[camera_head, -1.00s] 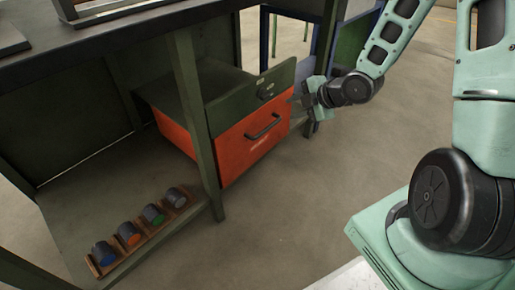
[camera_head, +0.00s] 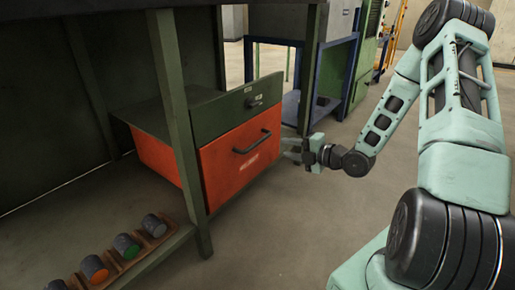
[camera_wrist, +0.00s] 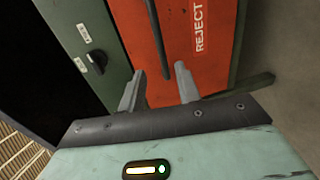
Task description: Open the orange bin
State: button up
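The orange bin (camera_head: 222,172) is a drawer under the dark workbench, below a green drawer front with a small black knob. Its black bar handle (camera_head: 252,142) is on the front face. In the wrist view the orange front (camera_wrist: 185,25) shows a white "REJECT" label, and the handle (camera_wrist: 157,40) runs down toward the gap between my fingers. My gripper (camera_head: 300,150) is just to the right of the bin front. In the wrist view its two fingers (camera_wrist: 160,88) are apart with nothing between the tips. I cannot tell if the handle's end lies between them in depth.
The green drawer (camera_head: 236,110) sits directly above the bin. A green bench leg (camera_head: 178,110) stands in front of the bin's left side. Several colour-ended cylinders (camera_head: 126,246) lie in a rack on the lower shelf. The floor (camera_head: 270,235) before the bin is clear.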

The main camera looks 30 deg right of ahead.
aim_at(260, 143)
jog(key=shift+b+x, duration=2.45)
jog(key=shift+x, duration=3.95)
grip_shut()
jog(key=shift+s, duration=0.1)
